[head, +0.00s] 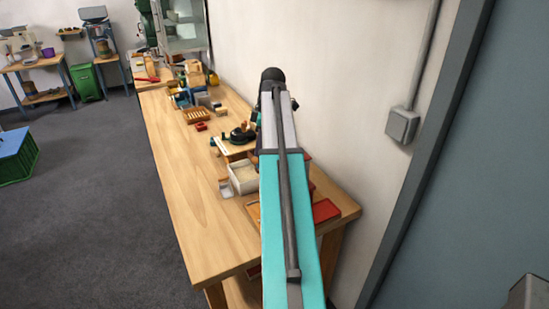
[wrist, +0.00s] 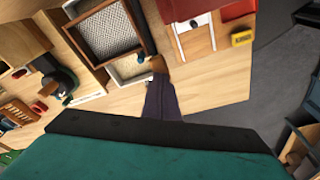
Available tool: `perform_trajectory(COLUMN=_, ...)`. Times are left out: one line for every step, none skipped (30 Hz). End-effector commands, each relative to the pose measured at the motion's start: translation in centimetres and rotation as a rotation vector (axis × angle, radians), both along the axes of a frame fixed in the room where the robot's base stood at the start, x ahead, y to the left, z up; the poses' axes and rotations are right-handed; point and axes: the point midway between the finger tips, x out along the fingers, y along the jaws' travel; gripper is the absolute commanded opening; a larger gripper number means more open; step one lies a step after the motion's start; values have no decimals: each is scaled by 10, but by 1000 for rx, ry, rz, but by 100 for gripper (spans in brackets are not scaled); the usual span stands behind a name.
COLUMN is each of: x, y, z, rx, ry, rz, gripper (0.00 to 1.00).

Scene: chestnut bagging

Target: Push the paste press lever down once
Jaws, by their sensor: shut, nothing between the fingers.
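A black round device on a wooden board (head: 238,136) stands on the bench, partly beside my arm. It looks like the paste press, but I cannot be sure. It also shows at the left of the wrist view as a dark body with a small teal-tipped part (wrist: 62,88). I cannot tell a lever's position. My gripper (wrist: 160,82) shows in the wrist view, its dark fingers together and empty, pointing at the bench by a pale tray. It is apart from the dark device, to its right. In the head view my arm hides the gripper.
A wood-framed mesh sieve (wrist: 104,34) lies beyond my fingers, with a pale tray (wrist: 130,68) beside it.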

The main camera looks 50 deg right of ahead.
Motion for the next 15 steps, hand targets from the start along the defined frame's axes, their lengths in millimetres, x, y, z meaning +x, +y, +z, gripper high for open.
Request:
perform_trajectory(x=0, y=0, z=0, rx=0, ry=0, rz=0, gripper=0)
perform_trajectory(x=0, y=0, z=0, rx=0, ry=0, rz=0, gripper=0)
perform_trajectory(x=0, y=0, z=0, rx=0, ry=0, rz=0, gripper=0)
perform_trajectory(x=0, y=0, z=0, rx=0, ry=0, rz=0, gripper=0)
perform_trajectory(x=0, y=0, z=1, rx=0, ry=0, rz=0, gripper=0)
perform_trajectory(x=0, y=0, z=2, rx=0, ry=0, rz=0, gripper=0)
perform_trajectory(x=0, y=0, z=3, rx=0, ry=0, rz=0, gripper=0)
perform_trajectory(x=0, y=0, z=4, rx=0, ry=0, rz=0, gripper=0)
perform_trajectory(x=0, y=0, z=7, rx=0, ry=0, rz=0, gripper=0)
perform_trajectory(x=0, y=0, z=9, rx=0, ry=0, rz=0, gripper=0)
perform_trajectory(x=0, y=0, z=11, rx=-1, ry=-1, rz=0, gripper=0)
perform_trajectory(x=0, y=0, z=15, rx=-1, ry=-1, rz=0, gripper=0)
perform_trajectory(x=0, y=0, z=17, rx=-1, ry=-1, rz=0, gripper=0)
perform_trajectory(x=0, y=0, z=20, rx=-1, ry=-1, rz=0, gripper=0)
perform_trajectory(x=0, y=0, z=23, rx=0, ry=0, rz=0, gripper=0)
